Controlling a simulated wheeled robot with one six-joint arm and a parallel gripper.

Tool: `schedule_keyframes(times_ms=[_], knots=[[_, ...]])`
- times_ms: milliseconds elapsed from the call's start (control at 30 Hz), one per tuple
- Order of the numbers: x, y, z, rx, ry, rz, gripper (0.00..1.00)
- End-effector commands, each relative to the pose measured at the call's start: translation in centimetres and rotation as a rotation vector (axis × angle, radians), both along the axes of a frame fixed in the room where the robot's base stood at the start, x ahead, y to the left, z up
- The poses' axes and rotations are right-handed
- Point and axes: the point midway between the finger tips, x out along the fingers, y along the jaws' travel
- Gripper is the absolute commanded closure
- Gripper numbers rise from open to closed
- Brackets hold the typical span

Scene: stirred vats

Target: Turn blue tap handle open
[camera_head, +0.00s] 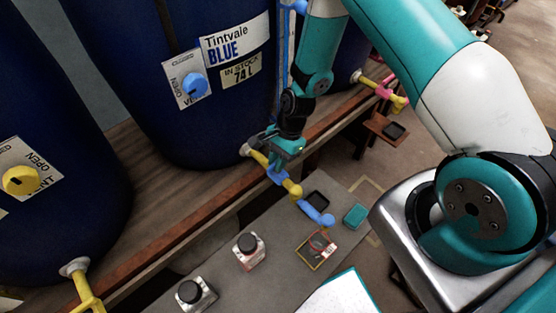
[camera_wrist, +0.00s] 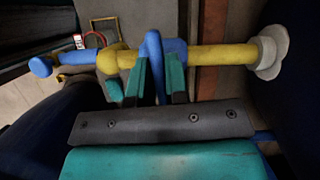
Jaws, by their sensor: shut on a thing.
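The blue tap handle (camera_wrist: 154,52) stands up from a yellow tap pipe (camera_wrist: 220,54) in the wrist view. My gripper (camera_wrist: 160,70) is shut on this handle, with a teal finger on each side of it. In the head view my gripper (camera_head: 283,150) is at the tap on the vat labelled Tintvale BLUE (camera_head: 205,120). The yellow pipe leaves a pale flange (camera_wrist: 270,52) and ends in a blue spout (camera_wrist: 42,66). In the head view the blue spout (camera_head: 318,214) hangs over the grey table, and my fingers partly hide the handle.
A blue vent knob (camera_head: 195,85) is on the vat. A pink-handled tap (camera_head: 383,90) is to the right.

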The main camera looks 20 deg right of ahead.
Motion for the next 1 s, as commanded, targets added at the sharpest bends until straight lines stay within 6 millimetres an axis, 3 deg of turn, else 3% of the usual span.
schedule_keyframes(times_ms=[1000], knots=[[0.11,0.08,-0.02,-0.001,-0.002,0.923,1.0]])
